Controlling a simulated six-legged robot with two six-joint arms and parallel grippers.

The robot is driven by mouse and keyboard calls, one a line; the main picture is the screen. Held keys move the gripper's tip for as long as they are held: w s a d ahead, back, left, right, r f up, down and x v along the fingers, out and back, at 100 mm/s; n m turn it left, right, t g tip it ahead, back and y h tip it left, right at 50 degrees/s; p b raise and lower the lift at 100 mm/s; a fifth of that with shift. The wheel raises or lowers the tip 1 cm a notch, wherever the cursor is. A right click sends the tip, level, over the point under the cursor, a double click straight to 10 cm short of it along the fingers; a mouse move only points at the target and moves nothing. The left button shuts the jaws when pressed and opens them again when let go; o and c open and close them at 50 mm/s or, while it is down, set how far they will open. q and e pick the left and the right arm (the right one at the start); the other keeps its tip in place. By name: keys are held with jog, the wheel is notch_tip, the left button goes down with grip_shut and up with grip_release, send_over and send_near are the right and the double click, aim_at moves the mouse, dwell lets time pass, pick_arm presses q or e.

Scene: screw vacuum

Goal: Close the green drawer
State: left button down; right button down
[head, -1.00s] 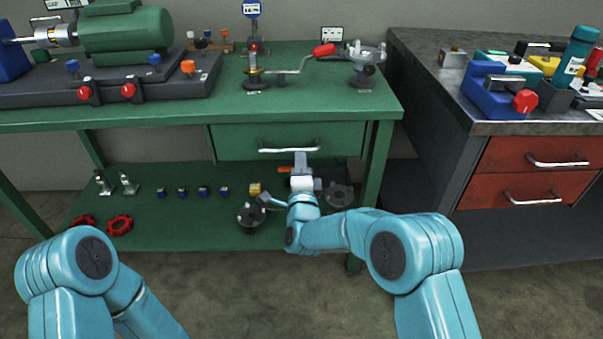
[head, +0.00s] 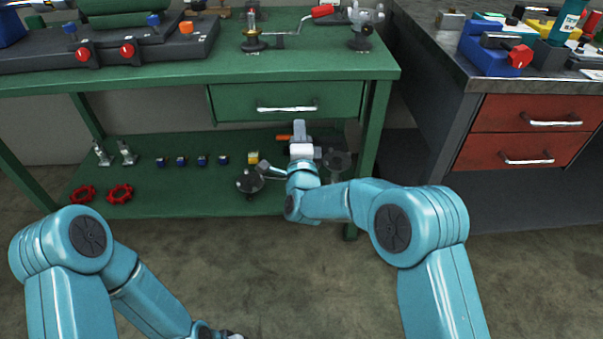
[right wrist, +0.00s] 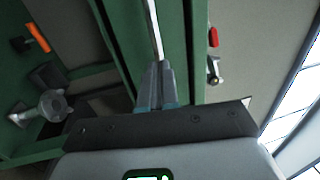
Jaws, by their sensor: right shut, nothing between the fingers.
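The green drawer (head: 235,101) sits under the green bench's top, with a silver bar handle (head: 287,108) on its front. Its front looks about level with the bench frame, but I cannot tell whether a small gap is left. My right gripper (head: 299,125) is just below and in front of the drawer, its fingers shut and empty. In the right wrist view the shut fingertips (right wrist: 156,68) point at the green drawer front, close to the end of the handle (right wrist: 154,28); contact is unclear. My left gripper's jaws are not visible.
The bench's lower shelf (head: 210,200) holds red handwheels (head: 120,194), small blue parts and a dark-based fitting (head: 250,182) near my right wrist. To the right stands a dark bench with red drawers (head: 520,112). The floor in front is clear.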

jog(key=s+f+p, duration=0.1)
jog(key=s+f, duration=0.2)
jog(key=s, duration=0.7)
jog(key=d+f+m+g+h, duration=0.1)
jog(key=d+f+g+h, duration=0.3)
jog(key=d, duration=0.6)
jog(key=s+d+f+n+g+y, duration=0.1)
jog(key=s+d+f, duration=0.15)
jog(key=f, duration=0.35)
jog(key=s+d+f+n+g+y, duration=0.1)
jog(key=s+d+f+y, duration=0.15)
jog(key=f, duration=0.45)
jog(key=s+a+f+n+g+y, duration=0.1)
jog(key=s+f+n+g+y, duration=0.1)
jog(key=s+f+n+g, duration=0.8)
jog(key=s+a+f+n+g+y, duration=0.1)
jog(key=s+a+n+g, duration=0.15)
jog(key=s, duration=0.65)
jog(key=s+a+f+n+g+y, duration=0.1)
jog(key=s+a+f+n+y, duration=0.15)
jog(key=s, duration=0.65)
notch_tip(320, 180, up, 29)
jog(key=h+p, duration=0.1)
jog(key=p, duration=2.7)
jog(key=shift+w+d+r+p, duration=0.15)
jog(key=shift+w+r+p, duration=0.05)
jog(key=shift+p, duration=0.2)
